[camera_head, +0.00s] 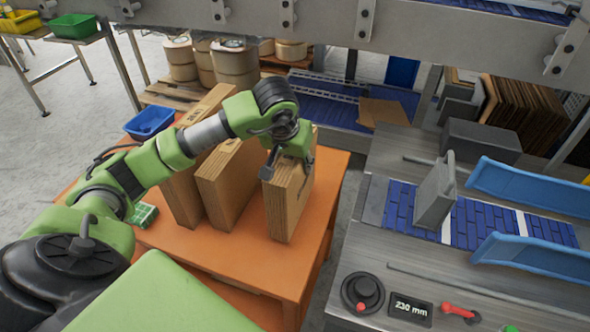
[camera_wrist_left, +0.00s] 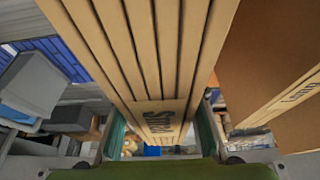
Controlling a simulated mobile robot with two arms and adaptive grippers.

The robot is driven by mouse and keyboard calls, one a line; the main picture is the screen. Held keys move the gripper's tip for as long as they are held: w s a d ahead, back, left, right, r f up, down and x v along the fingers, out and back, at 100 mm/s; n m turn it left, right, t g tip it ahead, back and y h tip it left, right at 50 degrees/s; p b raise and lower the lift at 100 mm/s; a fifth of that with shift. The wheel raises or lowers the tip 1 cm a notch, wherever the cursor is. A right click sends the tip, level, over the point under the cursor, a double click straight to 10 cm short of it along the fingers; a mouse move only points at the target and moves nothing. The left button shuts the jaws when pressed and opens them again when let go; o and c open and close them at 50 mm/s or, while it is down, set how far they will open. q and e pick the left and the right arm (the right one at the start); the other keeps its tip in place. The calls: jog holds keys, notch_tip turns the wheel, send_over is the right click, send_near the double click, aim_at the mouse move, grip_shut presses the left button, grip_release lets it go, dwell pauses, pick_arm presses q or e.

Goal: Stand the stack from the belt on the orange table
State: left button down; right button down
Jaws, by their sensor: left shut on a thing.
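My left gripper (camera_head: 288,166) is shut on a stack of flat brown cardboard (camera_head: 289,203), gripping it near its top edge. The stack is upright over the front right part of the orange table (camera_head: 235,262). Its lower edge appears to be at the tabletop, but I cannot tell whether it bears on it. In the left wrist view the stack (camera_wrist_left: 150,60) runs between the two fingers. The blue belt (camera_head: 474,224) at the right has no cardboard on it. My right gripper is not in view.
Two more cardboard stacks (camera_head: 232,185) stand left of the held one, with a gap between. A blue bin (camera_head: 150,122) and a small green item (camera_head: 145,214) are at the table's left.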

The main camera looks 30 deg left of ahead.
aim_at(288, 159)
pick_arm(q)
jog(key=shift+f+p, duration=0.45)
jog(key=shift+f, duration=1)
jog(key=shift+f, duration=0.15)
jog(key=c, duration=1.3)
grip_release()
jog(key=b+v, duration=0.1)
jog(key=v, duration=1.1)
